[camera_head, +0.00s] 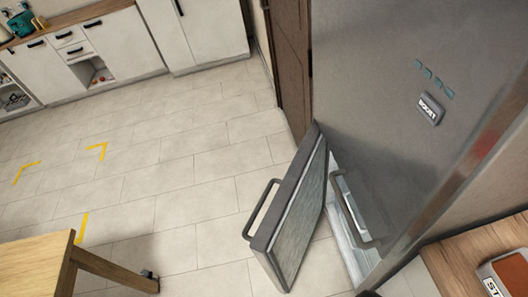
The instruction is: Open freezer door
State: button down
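A tall grey steel fridge (385,120) stands on the right. A smaller grey door (300,205) low on it, which looks like the freezer door, stands swung open to the left over the floor. Its dark bar handle (262,208) is on the door's left, outer side. A strip of the white interior (347,232) shows between this door and the fridge body. Another bar handle (352,212) is on the closed upper door, at its lower end. My gripper is not in view, and nothing is seen touching the freezer door.
A wooden table (40,262) fills the lower left corner. White cabinets (100,50) line the back left, and a brown door (291,60) is beside the fridge. A wooden counter (470,262) is at lower right. The tiled floor (170,160) between is clear, with yellow marks.

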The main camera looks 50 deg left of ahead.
aim_at(279, 243)
jog(key=k, duration=0.9)
jog(key=u, duration=0.6)
jog(key=i, duration=1.05)
jog(key=z, duration=0.05)
